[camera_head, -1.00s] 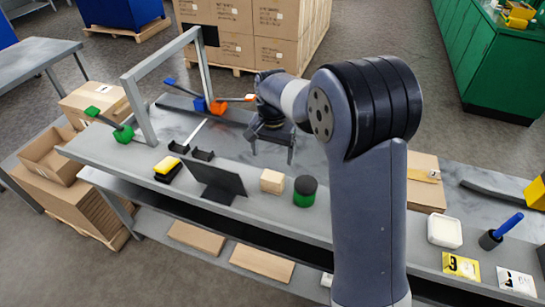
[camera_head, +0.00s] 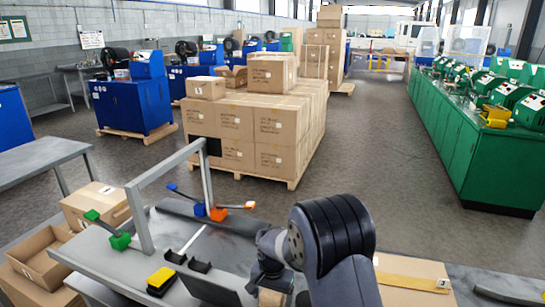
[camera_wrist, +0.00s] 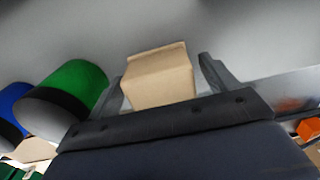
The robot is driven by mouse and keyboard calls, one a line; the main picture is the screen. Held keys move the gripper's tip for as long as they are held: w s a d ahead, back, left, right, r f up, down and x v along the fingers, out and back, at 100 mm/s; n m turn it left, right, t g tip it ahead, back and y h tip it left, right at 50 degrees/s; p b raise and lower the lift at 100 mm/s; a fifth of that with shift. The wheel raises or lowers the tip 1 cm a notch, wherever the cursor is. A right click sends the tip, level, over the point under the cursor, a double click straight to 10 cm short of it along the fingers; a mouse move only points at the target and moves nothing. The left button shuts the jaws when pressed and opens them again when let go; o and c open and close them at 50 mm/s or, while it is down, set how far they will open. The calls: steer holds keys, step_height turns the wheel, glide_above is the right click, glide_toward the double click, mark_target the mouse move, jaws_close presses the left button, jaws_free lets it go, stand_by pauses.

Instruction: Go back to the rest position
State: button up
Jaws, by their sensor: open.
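My gripper (camera_head: 272,280) is low in the head view, partly hidden by my own arm, over the grey bench. In the wrist view my gripper (camera_wrist: 164,72) has its two fingers apart. A small tan block (camera_wrist: 160,78) shows between the fingers in that view. I cannot tell how far it lies beyond the fingertips. In the head view a bit of tan block (camera_head: 271,298) shows just below the gripper at the bottom edge.
A green and black cylinder (camera_wrist: 78,85) stands left of the block, with a blue one (camera_wrist: 14,108) beyond. On the bench are a grey frame (camera_head: 140,218), a yellow-black block (camera_head: 160,280), and blue and orange clamps (camera_head: 217,213). Stacked cartons (camera_head: 270,125) stand behind.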

steer(key=shift+r, duration=1.8)
